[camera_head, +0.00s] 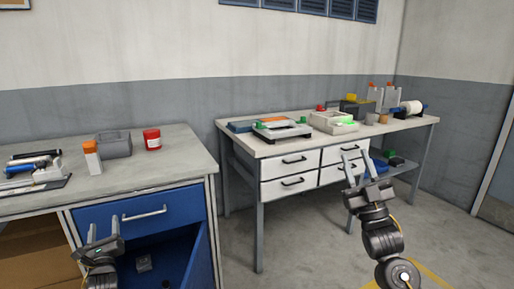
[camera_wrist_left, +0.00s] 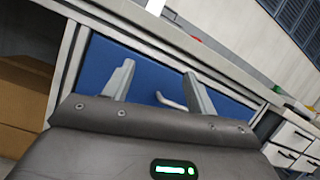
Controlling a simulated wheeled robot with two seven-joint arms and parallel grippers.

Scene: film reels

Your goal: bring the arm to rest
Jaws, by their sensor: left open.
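My left gripper (camera_head: 104,228) is low in front of the left bench, near the blue drawer (camera_head: 168,216). In the left wrist view its two fingers (camera_wrist_left: 158,82) stand apart with nothing between them. The blue drawer front (camera_wrist_left: 130,48) and its handle (camera_wrist_left: 170,102) show behind the fingers. My right gripper (camera_head: 356,158) is raised in front of the white-drawer bench, its fingers apart and nothing seen between them.
The left bench (camera_head: 185,150) holds a red can (camera_head: 152,139), a grey box (camera_head: 114,144) and an orange-topped bottle (camera_head: 92,157). The right bench (camera_head: 235,140) carries trays and a white roll (camera_head: 411,107). Open floor (camera_head: 310,235) lies between the arms.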

